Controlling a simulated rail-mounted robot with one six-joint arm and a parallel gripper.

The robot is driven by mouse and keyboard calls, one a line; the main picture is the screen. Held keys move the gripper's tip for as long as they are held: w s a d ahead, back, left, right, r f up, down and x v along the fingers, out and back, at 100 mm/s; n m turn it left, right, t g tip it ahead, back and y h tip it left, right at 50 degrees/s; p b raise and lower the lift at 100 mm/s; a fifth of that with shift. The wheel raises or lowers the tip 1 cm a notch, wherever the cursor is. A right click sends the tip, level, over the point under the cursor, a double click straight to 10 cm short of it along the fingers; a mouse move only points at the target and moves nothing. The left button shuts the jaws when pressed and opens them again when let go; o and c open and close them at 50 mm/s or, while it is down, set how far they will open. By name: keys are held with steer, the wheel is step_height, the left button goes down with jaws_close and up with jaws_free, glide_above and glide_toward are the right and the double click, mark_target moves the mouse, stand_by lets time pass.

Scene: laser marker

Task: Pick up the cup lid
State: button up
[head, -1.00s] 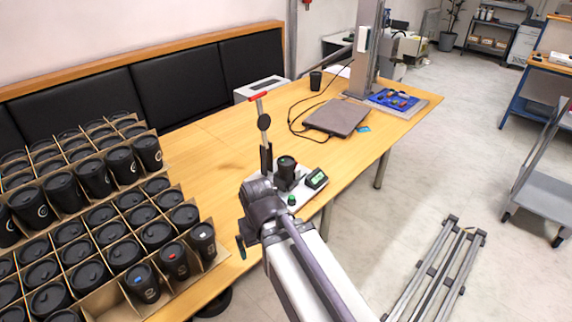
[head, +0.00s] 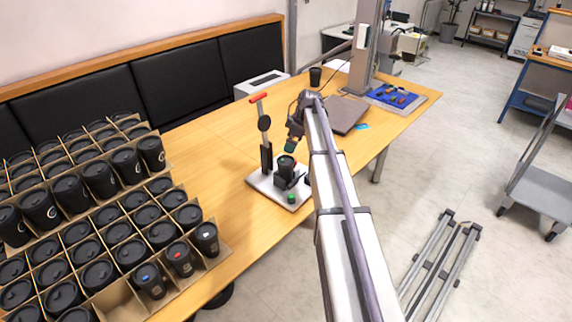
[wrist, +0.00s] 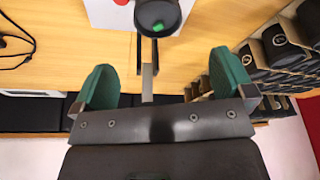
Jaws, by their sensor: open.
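A black cup (head: 285,172) stands upright in a fixture on a white base plate (head: 262,184) on the wooden table. Its dark round top, which looks like the lid (wrist: 157,12), shows at the top edge of the wrist view with a small green mark on it. My gripper (head: 290,147) is just above the cup in the head view. In the wrist view my gripper (wrist: 163,68) has its two green fingers spread wide with nothing between them.
A lever press (head: 265,140) with a red handle rises beside the cup. Cardboard trays of lidded black cups (head: 125,253) fill the table's left. A flat grey device (head: 350,113), a blue tray (head: 395,97) and another cup (head: 315,77) stand farther back.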

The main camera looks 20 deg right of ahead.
steer(key=b, duration=0.4)
glide_above(285, 162)
steer(key=s+d, duration=0.1)
steer(key=s, duration=0.1)
step_height(285, 162, down, 5)
steer(key=shift+w+d+f, duration=0.1)
steer(key=shift+w+d, duration=0.05)
steer(key=b+x, duration=0.5)
steer(key=shift+w+f, duration=0.1)
steer(key=shift+w, duration=0.1)
steer(key=shift+d+r, duration=0.1)
steer(key=shift+r, duration=0.15)
steer(key=c, duration=0.9)
steer(key=shift+p, duration=0.3)
steer(key=shift+c, duration=0.2)
